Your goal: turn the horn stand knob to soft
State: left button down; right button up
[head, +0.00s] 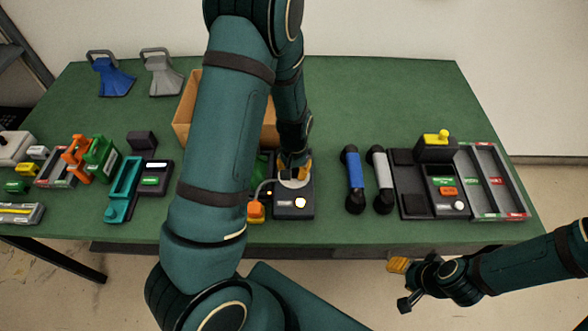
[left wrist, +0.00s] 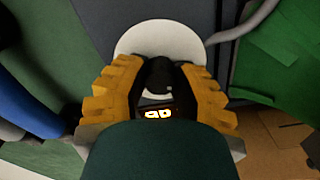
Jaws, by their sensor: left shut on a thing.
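The horn stand (head: 293,207) is a dark box near the front middle of the green table, with a pale disc (head: 295,183) on top and a bright white lamp (head: 300,202). My left gripper (head: 296,172) reaches down over the disc. In the left wrist view, its yellow fingers (left wrist: 160,95) are shut on a black knob (left wrist: 158,72) that stands in front of the white disc (left wrist: 160,38). A pale mark shows on the knob, but its setting cannot be read. My right gripper (head: 404,284) is open and empty, off the table's front edge.
Blue (head: 354,180) and grey (head: 381,180) handsets lie right of the stand, beside a dark console (head: 412,190) and a sectioned tray (head: 491,182). A cardboard box (head: 187,108) is behind my left arm.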

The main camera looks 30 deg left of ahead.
aim_at(294, 170)
pick_arm(q)
jog(key=c, duration=0.7)
grip_release()
jog(key=shift+r, duration=0.15)
notch_tip(294, 170, up, 12)
